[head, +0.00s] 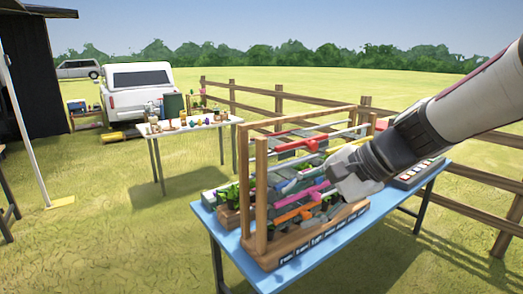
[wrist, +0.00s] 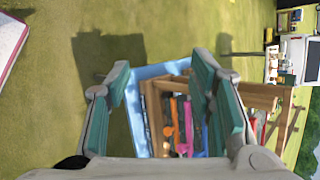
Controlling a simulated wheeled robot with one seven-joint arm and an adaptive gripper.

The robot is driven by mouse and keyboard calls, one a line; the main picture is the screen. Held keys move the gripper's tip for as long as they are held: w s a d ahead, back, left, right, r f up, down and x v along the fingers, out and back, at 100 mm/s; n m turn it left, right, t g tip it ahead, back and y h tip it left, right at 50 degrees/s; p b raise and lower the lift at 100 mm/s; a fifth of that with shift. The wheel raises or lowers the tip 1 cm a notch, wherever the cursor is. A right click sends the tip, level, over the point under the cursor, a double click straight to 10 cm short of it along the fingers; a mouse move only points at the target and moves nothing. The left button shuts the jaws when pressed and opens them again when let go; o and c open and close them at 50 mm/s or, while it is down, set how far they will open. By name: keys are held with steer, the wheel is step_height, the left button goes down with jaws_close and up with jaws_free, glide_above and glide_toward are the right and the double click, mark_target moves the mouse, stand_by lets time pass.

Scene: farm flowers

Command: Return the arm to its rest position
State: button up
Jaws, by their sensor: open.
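My arm (head: 440,115) reaches in from the right edge of the head view. My gripper (head: 335,180) is at the front right of a wooden rack on the blue table (head: 213,225). In the wrist view my gripper (wrist: 168,100) has its two green-padded fingers spread wide apart, with nothing held between them. The wooden rack (head: 262,190) holds several coloured hand tools, and it also shows beyond the fingers in the wrist view (wrist: 152,105). Part of the rack and its tools is hidden behind my gripper in the head view.
A box with small coloured items (head: 418,174) lies on the table's right end. A wooden fence (head: 280,102) runs behind the table. A second table (head: 190,128) with jars stands further back left, near a white pickup (head: 138,90).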

steer(key=s+d+n+h, duration=0.4)
steer(key=s+d+n, duration=0.1)
steer(key=s, duration=0.4)
steer(key=s+d+n+t+h, duration=0.1)
steer(key=s+d+n+h, duration=0.3)
steer(key=s, duration=0.6)
steer(key=shift+d+f+n, duration=0.3)
steer(key=shift+d+n, duration=0.5)
steer(key=shift+n, duration=0.2)
